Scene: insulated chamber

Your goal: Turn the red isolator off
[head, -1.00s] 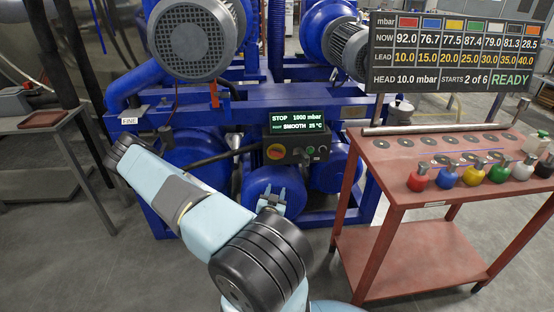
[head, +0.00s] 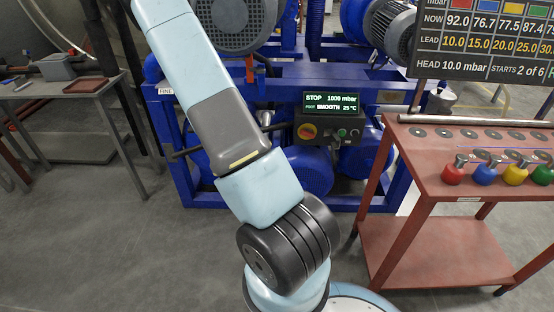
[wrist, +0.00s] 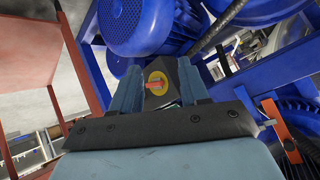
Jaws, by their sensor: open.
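The red isolator (head: 308,131) is a red handle on a yellow disc, on the left of a dark control box (head: 330,143) at the front of the blue pump frame. In the wrist view the red isolator (wrist: 155,84) shows between the fingers, its handle lying nearly level in that picture. My gripper (wrist: 158,68) is open with two blue-grey fingers either side of the isolator in the picture. The fingers hide the box's sides. Whether they touch it I cannot tell. In the head view my arm leaves the top edge, so the gripper is out of that view.
A display (head: 331,103) above the box reads STOP 1000 mbar. A red table (head: 420,160) with coloured knobs stands at right, a pressure board (head: 485,40) above it. A grey bench (head: 65,88) stands at left. Blue frame rails and pipes surround the box. Floor is clear at lower left.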

